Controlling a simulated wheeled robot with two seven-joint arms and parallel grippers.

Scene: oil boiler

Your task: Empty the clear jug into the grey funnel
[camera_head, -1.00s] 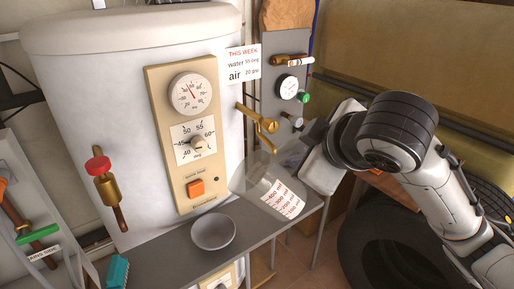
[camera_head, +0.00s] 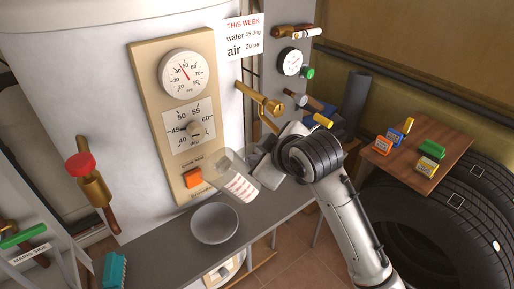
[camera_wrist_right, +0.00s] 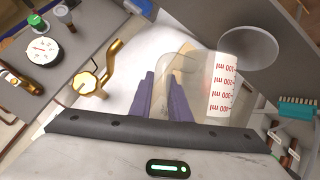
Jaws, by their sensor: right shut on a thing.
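The clear jug (camera_head: 232,172), see-through with red ml marks on a white label, is held by my right gripper (camera_head: 258,166). In the right wrist view the jug (camera_wrist_right: 190,75) sits at the tips of the dark fingers (camera_wrist_right: 165,95), which are shut on it. The grey funnel (camera_head: 215,223), a wide round bowl shape, is on the grey shelf; it also shows in the wrist view (camera_wrist_right: 247,47). In the head view the jug is just above and right of the funnel. I cannot tell whether liquid is inside or how far the jug tilts. My left gripper is not in view.
A white boiler with a beige dial panel (camera_head: 142,95) stands behind the shelf (camera_head: 165,250). A brass tap (camera_head: 262,100) juts out beyond the jug. A teal brush (camera_head: 115,270) is at lower left. A wooden board (camera_head: 440,150) with small coloured blocks rests over tyres at right.

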